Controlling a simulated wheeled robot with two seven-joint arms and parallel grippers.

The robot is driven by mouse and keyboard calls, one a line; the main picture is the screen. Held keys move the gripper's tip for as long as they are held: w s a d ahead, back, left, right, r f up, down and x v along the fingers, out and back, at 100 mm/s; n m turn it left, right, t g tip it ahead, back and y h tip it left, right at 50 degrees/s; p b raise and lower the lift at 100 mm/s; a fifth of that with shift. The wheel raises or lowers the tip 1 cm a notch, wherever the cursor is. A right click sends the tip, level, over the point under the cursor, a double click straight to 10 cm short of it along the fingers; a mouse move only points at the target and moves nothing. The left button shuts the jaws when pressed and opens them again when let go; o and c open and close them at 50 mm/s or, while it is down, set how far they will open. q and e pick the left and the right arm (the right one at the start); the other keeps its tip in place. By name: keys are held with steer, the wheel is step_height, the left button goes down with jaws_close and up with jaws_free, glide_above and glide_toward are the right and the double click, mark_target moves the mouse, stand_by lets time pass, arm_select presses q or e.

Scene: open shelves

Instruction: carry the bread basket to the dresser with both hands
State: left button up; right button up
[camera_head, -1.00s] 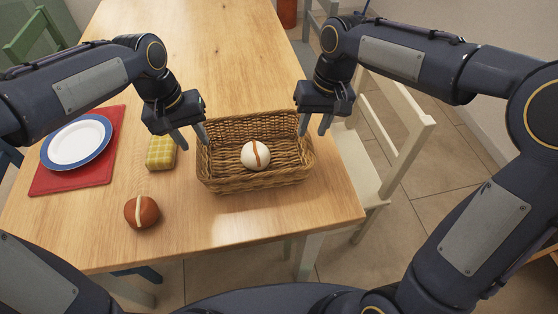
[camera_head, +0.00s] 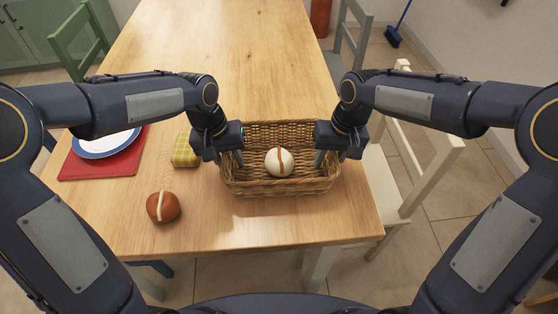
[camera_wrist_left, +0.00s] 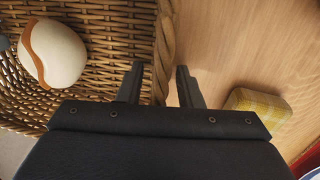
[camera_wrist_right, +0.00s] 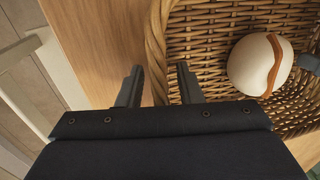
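The wicker bread basket (camera_head: 282,187) stands on the wooden table near its front edge. A white roll with a brown stripe (camera_head: 279,162) lies inside; it also shows in the left wrist view (camera_wrist_left: 58,55) and right wrist view (camera_wrist_right: 258,66). My left gripper (camera_head: 230,158) is at the basket's left wall. In the left wrist view its open fingers (camera_wrist_left: 161,85) stand either side of the rim (camera_wrist_left: 165,40). My right gripper (camera_head: 329,158) is at the right wall, its open fingers (camera_wrist_right: 158,84) either side of that rim (camera_wrist_right: 155,40). No dresser is recognisable.
A brown roll (camera_head: 163,207) and a yellow checked block (camera_head: 185,151) lie left of the basket. A plate (camera_head: 105,144) sits on a red mat (camera_head: 85,168) further left. A cream chair (camera_head: 420,180) stands close at the table's right. The table behind the basket is clear.

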arm_select(q)
steer(key=shift+f, duration=0.1)
arm_select(e)
steer(key=shift+f, duration=0.1)
arm_select(q)
jaws_close()
arm_select(e)
jaws_close()
